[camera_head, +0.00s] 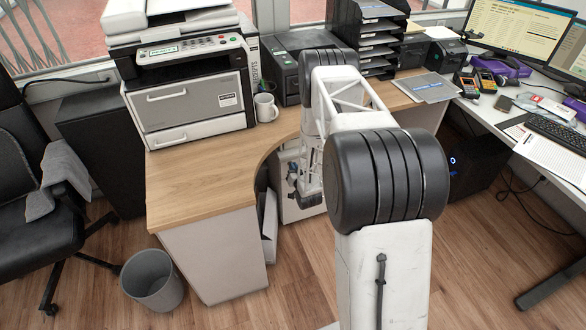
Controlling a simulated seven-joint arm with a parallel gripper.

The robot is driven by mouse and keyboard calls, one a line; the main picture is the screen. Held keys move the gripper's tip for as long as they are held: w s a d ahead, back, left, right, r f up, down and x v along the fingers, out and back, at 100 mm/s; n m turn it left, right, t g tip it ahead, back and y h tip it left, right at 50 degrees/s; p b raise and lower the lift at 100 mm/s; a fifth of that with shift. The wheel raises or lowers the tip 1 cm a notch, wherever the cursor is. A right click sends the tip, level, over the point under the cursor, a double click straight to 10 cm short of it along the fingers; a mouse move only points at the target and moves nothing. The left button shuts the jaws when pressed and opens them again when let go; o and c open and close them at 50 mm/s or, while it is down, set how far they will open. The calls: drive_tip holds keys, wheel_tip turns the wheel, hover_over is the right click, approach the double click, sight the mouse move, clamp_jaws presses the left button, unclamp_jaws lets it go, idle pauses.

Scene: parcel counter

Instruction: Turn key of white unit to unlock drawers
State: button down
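A white unit (296,212) stands under the wooden desk, behind my arm. Only part of its front shows; my arm and the desk edge hide the rest. My gripper (293,181) is low in front of this unit, small and partly hidden by my own arm links. I cannot tell whether its fingers are open or shut, or whether they touch the unit. A key cannot be made out; the area around the gripper is too small and cluttered with dark parts.
The curved wooden desk (190,185) holds a printer (190,95) and a white mug (265,107). A grey bin (152,280) stands on the floor at left, near a black chair (35,200). A black computer tower (468,165) stands at right. Floor in front is clear.

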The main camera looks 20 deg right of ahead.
drive_tip(key=m, duration=1)
drive_tip(key=f+m, duration=0.1)
drive_tip(key=m, duration=0.4)
drive_tip(key=shift+d, duration=0.4)
drive_tip(key=c, duration=1.3)
unclamp_jaws()
drive_tip(key=shift+s, duration=3.9)
